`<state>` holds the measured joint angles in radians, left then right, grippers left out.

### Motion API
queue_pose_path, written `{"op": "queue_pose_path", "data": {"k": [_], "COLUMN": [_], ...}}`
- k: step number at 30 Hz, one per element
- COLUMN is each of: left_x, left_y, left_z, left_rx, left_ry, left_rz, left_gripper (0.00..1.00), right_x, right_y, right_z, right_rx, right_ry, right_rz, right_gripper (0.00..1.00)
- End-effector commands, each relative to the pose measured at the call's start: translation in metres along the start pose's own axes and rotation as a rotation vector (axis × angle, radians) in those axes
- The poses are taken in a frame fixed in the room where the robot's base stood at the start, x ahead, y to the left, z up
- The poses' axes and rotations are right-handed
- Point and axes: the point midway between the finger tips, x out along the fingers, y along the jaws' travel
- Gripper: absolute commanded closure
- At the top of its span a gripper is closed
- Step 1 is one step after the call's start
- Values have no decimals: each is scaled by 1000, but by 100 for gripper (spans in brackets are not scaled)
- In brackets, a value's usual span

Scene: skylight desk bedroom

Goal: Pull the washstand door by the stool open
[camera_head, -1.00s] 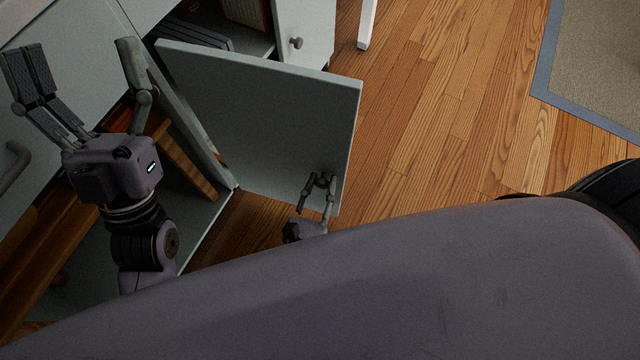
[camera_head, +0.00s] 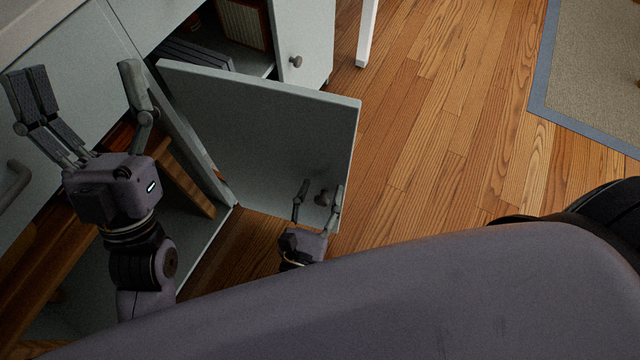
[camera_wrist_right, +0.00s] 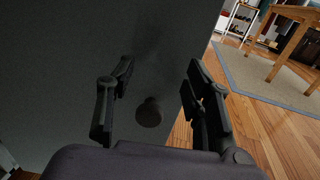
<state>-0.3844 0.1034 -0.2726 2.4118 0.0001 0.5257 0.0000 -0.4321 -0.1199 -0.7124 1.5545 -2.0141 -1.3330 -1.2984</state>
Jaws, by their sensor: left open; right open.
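The washstand door (camera_head: 265,130) stands swung well out from the white cabinet in the head view. Its round dark knob (camera_head: 323,197) is near the door's lower right; in the right wrist view the knob (camera_wrist_right: 149,112) shows between the fingers. My right gripper (camera_head: 319,188) is open, its fingers on either side of the knob and not closed on it. My left gripper (camera_head: 80,85) is open and empty, raised in front of the cabinet at the left. I cannot identify the stool for certain; brown wooden legs (camera_head: 187,183) show under the cabinet.
A second cabinet door (camera_head: 305,40) with a knob is at the top, beside an open compartment with dark items. A white leg (camera_head: 367,32) stands on the floor. The wooden floor (camera_head: 430,130) to the right is clear up to the blue-edged rug (camera_head: 600,70).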

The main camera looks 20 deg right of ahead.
Motion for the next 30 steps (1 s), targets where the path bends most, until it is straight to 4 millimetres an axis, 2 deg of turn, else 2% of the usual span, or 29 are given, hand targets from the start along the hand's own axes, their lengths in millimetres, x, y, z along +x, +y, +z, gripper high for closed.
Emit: {"op": "queue_pose_path", "data": {"k": [6,10,30], "left_x": [0,0,0], "left_y": [0,0,0], "left_z": [0,0,0], "left_rx": [0,0,0], "left_ry": [0,0,0], "left_rz": [0,0,-1], "left_gripper": [19,19,19], "right_x": [0,0,0], "right_y": [0,0,0], "right_z": [34,45,48], "right_rx": [1,0,-1], "right_ry": [0,0,0], "right_rz": [-1,-1,-1], "right_gripper": [53,53,53]}}
